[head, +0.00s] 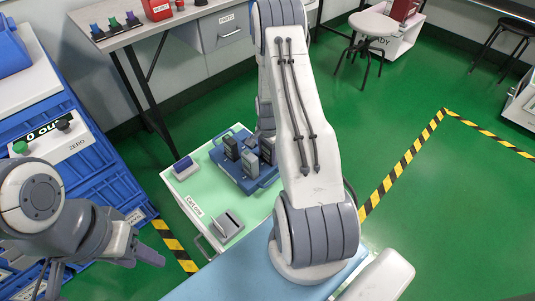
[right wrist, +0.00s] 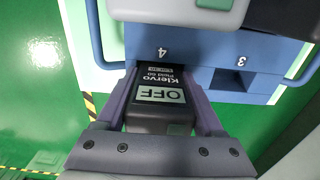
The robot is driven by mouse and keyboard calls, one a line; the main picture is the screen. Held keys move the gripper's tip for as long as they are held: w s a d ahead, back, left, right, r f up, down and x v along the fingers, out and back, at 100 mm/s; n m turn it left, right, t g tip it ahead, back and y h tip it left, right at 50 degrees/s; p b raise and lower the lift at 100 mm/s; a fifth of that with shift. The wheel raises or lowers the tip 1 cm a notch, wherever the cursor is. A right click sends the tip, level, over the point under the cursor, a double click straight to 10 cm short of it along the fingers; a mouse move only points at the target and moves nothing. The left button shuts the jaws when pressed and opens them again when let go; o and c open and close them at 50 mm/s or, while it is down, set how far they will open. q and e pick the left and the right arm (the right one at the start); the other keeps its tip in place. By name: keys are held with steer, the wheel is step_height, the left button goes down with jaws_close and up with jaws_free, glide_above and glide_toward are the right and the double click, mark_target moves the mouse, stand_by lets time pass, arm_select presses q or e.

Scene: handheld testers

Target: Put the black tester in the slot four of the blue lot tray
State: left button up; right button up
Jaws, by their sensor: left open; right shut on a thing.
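The black tester (right wrist: 160,112), with a pale OFF screen, is between the fingers of my right gripper (right wrist: 160,75), which is shut on it. Its far end meets the blue lot tray (right wrist: 215,48) just below the number 4; how deep it sits there I cannot tell. Slot three (right wrist: 232,82) looks empty beside it. In the head view the blue tray (head: 217,157) is on the cart, with several dark and grey testers (head: 249,163) standing in it. My left gripper (head: 150,258) is open and empty, left of the cart.
A grey-green device (right wrist: 185,14) sits close above the held tester in the wrist view.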

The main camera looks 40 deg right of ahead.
steer(key=o, duration=1.5)
